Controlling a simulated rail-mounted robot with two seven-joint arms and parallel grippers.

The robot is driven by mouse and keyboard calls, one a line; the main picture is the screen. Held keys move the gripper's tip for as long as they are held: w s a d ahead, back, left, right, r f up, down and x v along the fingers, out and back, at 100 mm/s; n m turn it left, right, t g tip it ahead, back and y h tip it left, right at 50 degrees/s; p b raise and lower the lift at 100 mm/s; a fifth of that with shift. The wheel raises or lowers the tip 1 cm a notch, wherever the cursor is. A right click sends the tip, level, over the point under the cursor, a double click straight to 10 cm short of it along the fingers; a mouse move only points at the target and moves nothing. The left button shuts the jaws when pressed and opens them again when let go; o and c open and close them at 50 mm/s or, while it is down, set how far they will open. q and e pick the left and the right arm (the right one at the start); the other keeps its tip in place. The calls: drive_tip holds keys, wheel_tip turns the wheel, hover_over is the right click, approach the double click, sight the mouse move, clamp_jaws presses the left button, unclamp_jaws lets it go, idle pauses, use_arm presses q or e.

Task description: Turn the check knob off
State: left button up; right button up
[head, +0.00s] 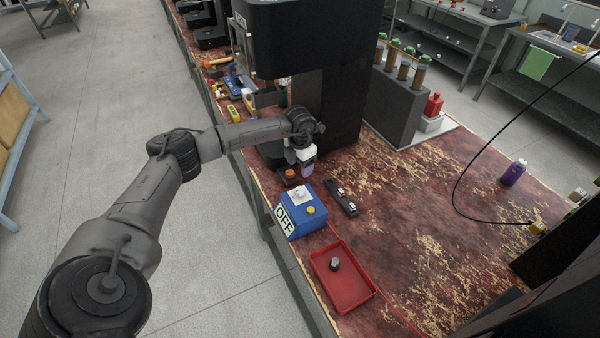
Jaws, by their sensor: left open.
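A blue box (303,212) stands on the worn red bench near its left edge. Which way the knob points is too small to tell. My left gripper (306,168) is open and empty, beyond the box and apart from it, beside a dark block with an orange-red top (290,174). Its fingers are small and partly hidden by the wrist. My right gripper is not in view.
A red tray (318,274) holding a small dark grey piece (335,264) sits nearer than the box. A dark strip with two light switches (341,196) lies right of it. A tall black machine (330,105) stands behind my gripper. The bench's middle is clear; a purple bottle (513,172) stands right.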

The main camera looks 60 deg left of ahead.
use_arm(q)
drive_tip(key=shift+r, duration=0.95)
